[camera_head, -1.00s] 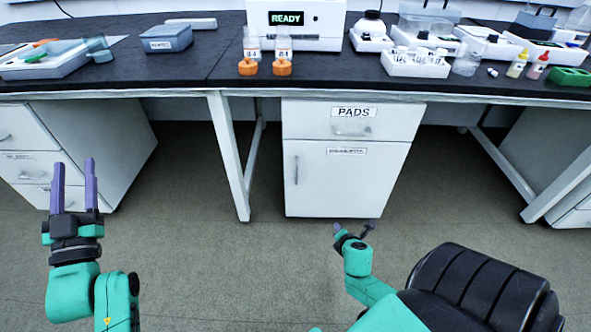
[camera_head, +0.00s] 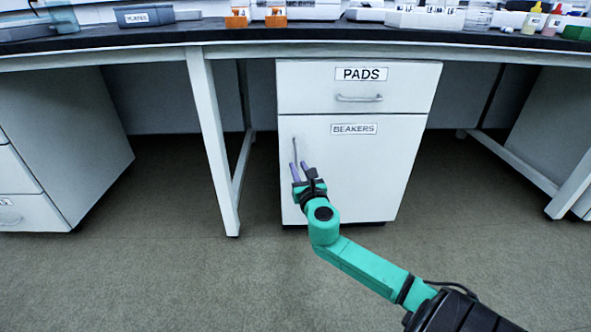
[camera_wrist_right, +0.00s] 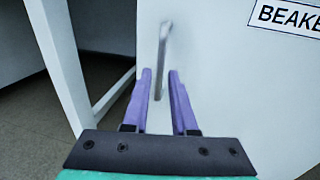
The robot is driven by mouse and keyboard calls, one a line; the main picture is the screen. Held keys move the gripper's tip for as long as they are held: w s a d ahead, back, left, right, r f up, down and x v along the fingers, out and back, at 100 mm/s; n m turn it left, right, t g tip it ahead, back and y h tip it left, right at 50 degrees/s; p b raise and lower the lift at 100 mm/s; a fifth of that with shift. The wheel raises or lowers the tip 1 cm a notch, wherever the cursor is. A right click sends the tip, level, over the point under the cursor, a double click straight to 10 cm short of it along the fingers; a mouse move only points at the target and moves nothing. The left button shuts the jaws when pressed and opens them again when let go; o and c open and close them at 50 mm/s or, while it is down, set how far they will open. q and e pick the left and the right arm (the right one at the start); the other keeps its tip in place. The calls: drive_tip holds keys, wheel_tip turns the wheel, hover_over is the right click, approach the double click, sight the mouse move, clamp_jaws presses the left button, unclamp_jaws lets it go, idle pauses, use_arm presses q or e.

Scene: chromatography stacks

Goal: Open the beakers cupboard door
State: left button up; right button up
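The white beakers cupboard door (camera_head: 365,175), labelled BEAKERS, is shut below a drawer labelled PADS. Its slim vertical handle (camera_head: 295,148) is near the door's left edge. My right gripper (camera_head: 299,164) is in front of the handle's lower part, with its purple fingers pointing at the door. In the right wrist view the fingers (camera_wrist_right: 160,72) are apart, and the handle (camera_wrist_right: 164,45) shows in the gap between them. I cannot tell whether either finger touches it. My left gripper is out of view.
The PADS drawer (camera_head: 358,98) is shut just above the door. A white bench leg (camera_head: 212,145) stands to the left of the cupboard. The dark benchtop (camera_head: 150,36) overhangs it. The grey floor (camera_head: 160,275) in front is clear.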

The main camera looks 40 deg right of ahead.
sight(296, 163)
drive_tip(key=b+x, duration=0.1)
drive_tip(key=x, duration=0.3)
drive_tip(key=shift+s, duration=0.1)
clamp_jaws()
idle(1.3)
